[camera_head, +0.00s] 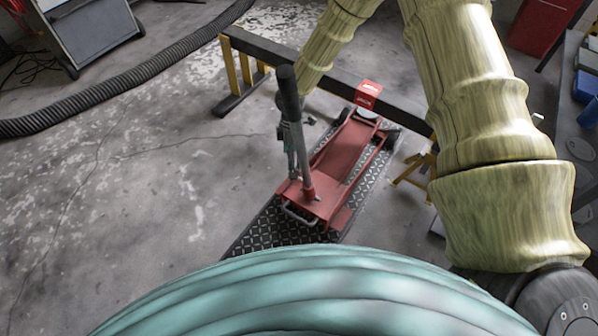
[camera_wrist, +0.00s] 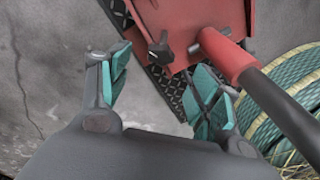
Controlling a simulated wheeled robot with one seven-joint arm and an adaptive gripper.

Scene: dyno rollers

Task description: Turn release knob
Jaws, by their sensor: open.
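A red floor jack (camera_head: 338,165) stands on a dark diamond-plate mat (camera_head: 266,232), its long handle (camera_head: 289,95) upright. In the wrist view, a small dark knob (camera_wrist: 160,50), which looks like the release knob, sticks out from the red jack body (camera_wrist: 185,18), left of the red handle socket (camera_wrist: 225,55). My gripper (camera_wrist: 165,88) is open, with teal pads on both fingers. The knob lies beyond and between the fingertips, apparently untouched. The right finger is close to the handle (camera_wrist: 290,115). In the head view my gripper (camera_head: 291,150) is partly hidden behind the handle.
A dark beam (camera_head: 253,44) on yellow legs runs behind the jack. A red block (camera_head: 368,94) sits at the jack's far end. A grey cabinet (camera_head: 95,35) and a black hose (camera_head: 150,72) are at the left. The floor left of the jack is clear.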

